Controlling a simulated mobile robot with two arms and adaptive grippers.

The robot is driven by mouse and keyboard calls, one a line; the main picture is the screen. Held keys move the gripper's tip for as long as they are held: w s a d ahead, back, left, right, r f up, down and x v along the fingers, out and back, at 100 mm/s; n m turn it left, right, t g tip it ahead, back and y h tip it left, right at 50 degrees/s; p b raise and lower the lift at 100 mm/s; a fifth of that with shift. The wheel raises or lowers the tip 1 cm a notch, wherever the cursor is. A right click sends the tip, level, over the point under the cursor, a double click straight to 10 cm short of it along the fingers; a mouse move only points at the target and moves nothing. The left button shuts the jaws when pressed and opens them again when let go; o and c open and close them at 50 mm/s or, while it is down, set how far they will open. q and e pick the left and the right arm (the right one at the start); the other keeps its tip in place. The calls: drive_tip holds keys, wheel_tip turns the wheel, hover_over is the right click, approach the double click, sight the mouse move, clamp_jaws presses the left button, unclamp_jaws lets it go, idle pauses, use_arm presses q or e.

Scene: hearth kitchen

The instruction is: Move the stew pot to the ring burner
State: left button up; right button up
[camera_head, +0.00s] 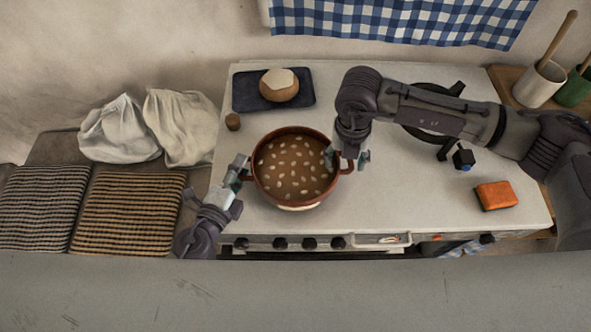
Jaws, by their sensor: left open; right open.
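The stew pot (296,168) is a round reddish-brown pot with brown stew and pale pieces in it. It stands upright on the left part of the pale stove top. My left gripper (240,172) is open at the pot's left handle. My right gripper (347,160) is open at the pot's right handle (346,167). I cannot tell whether either gripper touches its handle. The ring burner (420,112) is a black ring with prongs on the right part of the stove top. My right arm crosses over it and hides its middle.
A dark blue tray (243,96) with a round loaf (279,85) lies behind the pot, near a small brown cork-like piece (233,121). A cream utensil crock (539,84) stands beyond.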

use_arm(q)
drive_tip(key=shift+x, duration=1.8)
use_arm(e)
drive_tip(key=shift+f, duration=1.8)
use_arm(q)
drive_tip(key=shift+c, duration=0.4)
use_arm(e)
drive_tip(key=shift+c, duration=0.3)
use_arm(q)
clamp_jaws()
use_arm(e)
drive_tip(key=c, duration=0.8)
use_arm(q)
drive_tip(key=shift+s+d, duration=0.1)
use_arm(e)
clamp_jaws()
